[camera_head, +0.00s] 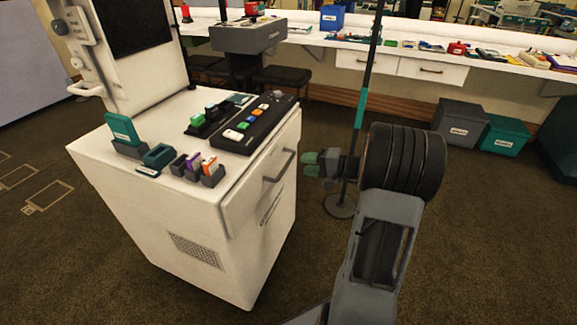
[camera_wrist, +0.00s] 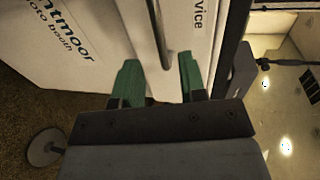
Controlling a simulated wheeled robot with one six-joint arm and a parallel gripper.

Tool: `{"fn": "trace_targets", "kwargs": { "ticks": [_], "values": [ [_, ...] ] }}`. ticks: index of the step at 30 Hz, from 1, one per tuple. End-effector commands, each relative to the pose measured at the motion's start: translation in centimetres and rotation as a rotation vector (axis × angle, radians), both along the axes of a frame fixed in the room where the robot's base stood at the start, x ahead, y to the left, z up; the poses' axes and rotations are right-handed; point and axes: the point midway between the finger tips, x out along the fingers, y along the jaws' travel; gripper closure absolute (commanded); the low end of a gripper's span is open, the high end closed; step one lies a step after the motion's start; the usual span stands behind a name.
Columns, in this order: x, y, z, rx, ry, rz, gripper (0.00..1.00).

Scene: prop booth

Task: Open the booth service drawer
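The white photo booth cabinet (camera_head: 160,215) stands at the left in the head view. Its service drawer (camera_head: 262,175) is on the right-hand face, under the top, and looks closed. The drawer has a grey bar handle (camera_head: 281,166). My gripper (camera_head: 310,163), with green fingertips, is just right of the handle and apart from it in the head view. In the wrist view my gripper (camera_wrist: 158,78) is open, with the handle (camera_wrist: 159,35) ahead, lined up between the two fingers. Part of the word "service" shows on the drawer front (camera_wrist: 195,40).
On the cabinet top are a black button panel (camera_head: 258,127) and several small coloured holders (camera_head: 196,168). A pole with a round base (camera_head: 340,206) stands behind my gripper. Grey (camera_head: 460,122) and teal (camera_head: 504,135) bins sit under the back counter. Carpet in front is clear.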

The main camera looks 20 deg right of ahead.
Motion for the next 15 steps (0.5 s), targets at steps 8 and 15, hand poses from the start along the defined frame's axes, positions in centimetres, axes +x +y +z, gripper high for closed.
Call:
{"fn": "trace_targets", "kwargs": {
  "ticks": [8,15],
  "values": [
    [3.4,3.2,-1.1,0.001,0.001,0.004,0.62],
    [4.8,4.5,-1.4,0.000,0.000,0.002,0.62]
  ]
}}
